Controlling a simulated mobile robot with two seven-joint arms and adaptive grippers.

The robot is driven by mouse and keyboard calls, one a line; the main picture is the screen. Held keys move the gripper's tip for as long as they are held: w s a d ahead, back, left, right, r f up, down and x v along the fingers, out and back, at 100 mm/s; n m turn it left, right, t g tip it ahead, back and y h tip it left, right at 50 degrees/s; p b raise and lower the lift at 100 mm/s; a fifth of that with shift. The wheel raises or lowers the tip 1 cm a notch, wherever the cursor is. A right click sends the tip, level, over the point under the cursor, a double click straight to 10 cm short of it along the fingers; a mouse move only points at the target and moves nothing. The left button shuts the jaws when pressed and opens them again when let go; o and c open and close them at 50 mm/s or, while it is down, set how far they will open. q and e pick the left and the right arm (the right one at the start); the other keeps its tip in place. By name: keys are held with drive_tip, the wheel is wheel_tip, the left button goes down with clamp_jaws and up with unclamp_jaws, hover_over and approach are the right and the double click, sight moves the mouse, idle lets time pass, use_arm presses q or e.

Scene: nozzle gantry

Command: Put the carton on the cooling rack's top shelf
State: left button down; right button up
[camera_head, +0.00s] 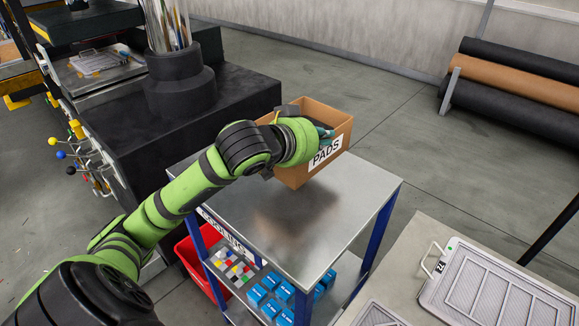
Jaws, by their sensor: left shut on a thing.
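The carton (340,135) is an open-topped brown box with a white label reading PADS. My left gripper (277,142), largely hidden behind my green wrist, is shut on the carton at its near left side. The carton is over the back part of a bare steel top shelf (345,195) on a blue-legged stand. A dark, blurred patch shows on the steel in front of the carton; I cannot tell for sure whether its base touches. My right gripper is not in view.
Blue boxes (271,280) and small coloured pieces sit on the stand's lower level. A red bin (196,262) stands at its left. A dark machine block (225,100) is behind left. A table with grey trays (495,285) is at lower right. Rolls (515,85) lie at back right.

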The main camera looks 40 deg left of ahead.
sight(291, 168)
use_arm(q)
drive_tip(key=s+a+f, duration=0.2)
drive_tip(key=a, duration=0.1)
drive_tip(key=s+a+f, duration=0.1)
drive_tip(key=s+a, duration=0.1)
drive_tip(key=shift+f+p, duration=0.4)
wheel_tip(291, 168, down, 3)
drive_tip(key=shift+f+p, duration=0.1)
drive_tip(key=shift+p, duration=0.35)
drive_tip(key=shift+f, duration=0.45)
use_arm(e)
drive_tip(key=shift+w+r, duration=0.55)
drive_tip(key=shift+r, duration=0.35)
use_arm(q)
drive_tip(key=c, duration=1.4)
unclamp_jaws()
drive_tip(key=shift+f, duration=0.2)
drive_tip(key=shift+r, duration=0.2)
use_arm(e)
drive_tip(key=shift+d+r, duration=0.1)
